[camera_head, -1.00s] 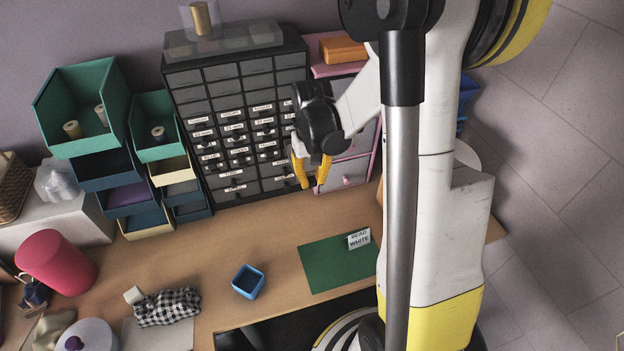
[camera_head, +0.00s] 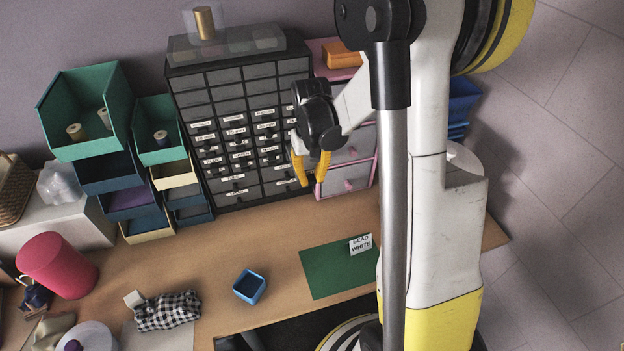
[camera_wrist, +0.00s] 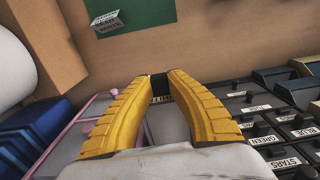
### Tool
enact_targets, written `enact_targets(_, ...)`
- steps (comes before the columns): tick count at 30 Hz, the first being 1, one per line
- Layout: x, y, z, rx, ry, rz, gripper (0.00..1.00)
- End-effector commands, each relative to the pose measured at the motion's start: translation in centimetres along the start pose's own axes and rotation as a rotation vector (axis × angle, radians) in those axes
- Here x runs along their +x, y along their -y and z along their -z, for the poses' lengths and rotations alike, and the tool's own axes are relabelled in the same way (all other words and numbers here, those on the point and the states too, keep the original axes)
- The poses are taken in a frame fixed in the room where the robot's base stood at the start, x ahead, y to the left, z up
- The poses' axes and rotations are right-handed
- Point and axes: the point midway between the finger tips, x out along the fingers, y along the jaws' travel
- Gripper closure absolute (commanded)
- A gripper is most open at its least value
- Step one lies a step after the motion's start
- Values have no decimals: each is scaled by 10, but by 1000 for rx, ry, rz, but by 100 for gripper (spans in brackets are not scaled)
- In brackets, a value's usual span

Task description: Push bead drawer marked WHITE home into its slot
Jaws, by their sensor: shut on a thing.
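The black bead cabinet (camera_head: 190,98) with labelled grey drawers stands at the back of the table. My gripper (camera_head: 311,184) is at its lower right edge, with yellow fingers pointing down. In the wrist view, the fingertips (camera_wrist: 161,76) are shut on a small dark drawer part (camera_wrist: 158,88) with a white label strip, only partly readable. I cannot read WHITE on it, and the fingers hide much of it. A card reading BEAD WHITE (camera_head: 360,244) lies on the green mat (camera_head: 325,277); it also shows in the wrist view (camera_wrist: 107,21).
A pink-framed drawer unit (camera_head: 347,183) stands close to the right of the gripper. Other labelled drawers with knobs (camera_wrist: 266,141) are close beside the fingers. Green and blue bins (camera_head: 85,110) are at left. A blue cup (camera_head: 249,287) stands on otherwise fairly clear tabletop.

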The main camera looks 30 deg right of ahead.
Motion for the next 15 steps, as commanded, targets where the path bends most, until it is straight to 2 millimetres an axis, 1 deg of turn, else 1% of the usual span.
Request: enact_targets(15,0,0,13,0,0,0,100)
